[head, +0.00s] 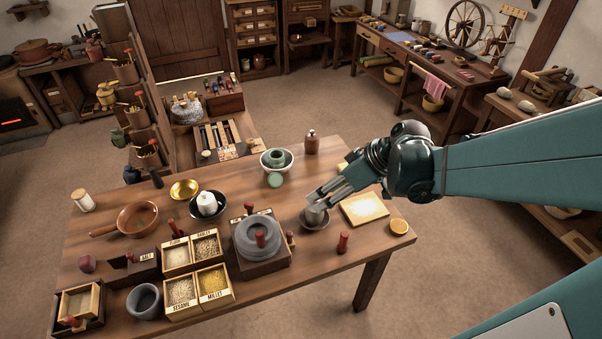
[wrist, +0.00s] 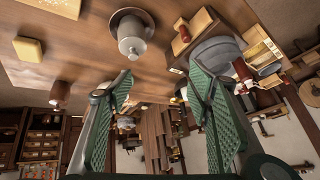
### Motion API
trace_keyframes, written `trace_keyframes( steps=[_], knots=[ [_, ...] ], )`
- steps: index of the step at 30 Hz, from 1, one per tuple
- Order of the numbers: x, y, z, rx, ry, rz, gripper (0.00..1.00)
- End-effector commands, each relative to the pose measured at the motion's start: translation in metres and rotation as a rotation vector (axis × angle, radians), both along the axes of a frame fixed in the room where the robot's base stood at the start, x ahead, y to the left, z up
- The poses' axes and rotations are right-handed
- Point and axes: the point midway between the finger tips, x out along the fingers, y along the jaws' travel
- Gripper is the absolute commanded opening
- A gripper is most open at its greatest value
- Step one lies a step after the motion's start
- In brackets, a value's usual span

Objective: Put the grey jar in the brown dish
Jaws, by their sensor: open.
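The grey jar (head: 315,215) stands upright in the small brown dish (head: 314,226), near the right part of the table. In the wrist view the jar (wrist: 132,38) shows its lid knob toward me, with the dish rim (wrist: 147,16) around its base. My gripper (head: 313,199) is just above the jar and partly covers it in the head view. In the wrist view the two green-padded fingers (wrist: 160,78) are apart with nothing between them. The jar lies beyond the fingertips there, clear of both.
The stone quern (head: 258,238) stands left of the dish, and a red-handled tool (head: 343,242) is in front. A black bowl (head: 207,210) holds a white jar. Table behind the quern is partly clear.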

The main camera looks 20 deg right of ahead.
Motion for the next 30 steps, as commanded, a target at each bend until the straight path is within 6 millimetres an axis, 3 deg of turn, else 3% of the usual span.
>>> trace_keyframes(
  steps=[13, 30],
  knots=[
    [-0.025, 0.032, 0.028, -0.088, 0.067, -0.192, 0.51],
    [-0.062, 0.058, 0.066, -0.162, 0.030, -0.426, 0.51]
  ],
)
